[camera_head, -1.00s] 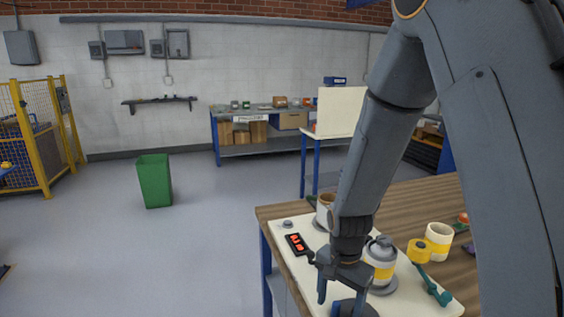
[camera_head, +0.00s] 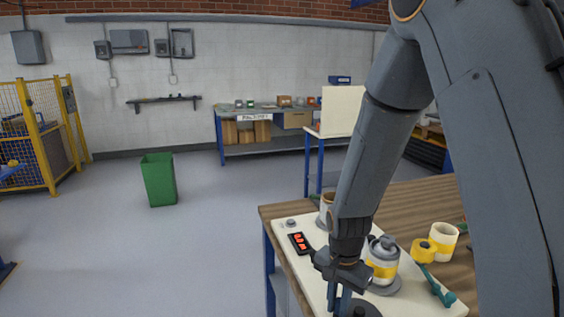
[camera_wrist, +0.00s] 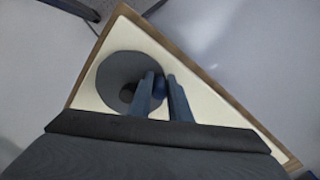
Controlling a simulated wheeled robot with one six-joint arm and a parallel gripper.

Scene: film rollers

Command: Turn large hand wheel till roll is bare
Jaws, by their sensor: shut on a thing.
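The large hand wheel (camera_head: 366,310) is a dark grey disc at the bottom edge of the head view, partly cut off. In the wrist view the wheel (camera_wrist: 117,68) lies flat on a cream board, with a dark hub. My gripper (camera_head: 338,303) points down at the wheel. In the wrist view its two blue fingers (camera_wrist: 163,82) are shut on a dark blue handle (camera_wrist: 158,87) near the rim, mostly hidden between them. A grey-and-white roll with a yellow band (camera_head: 383,265) stands on a grey disc just behind my gripper. Its far side is hidden.
A black box with red digits (camera_head: 299,243) and a brown-and-white roll (camera_head: 326,212) sit on the cream board (camera_head: 313,270). Open floor lies left of the table.

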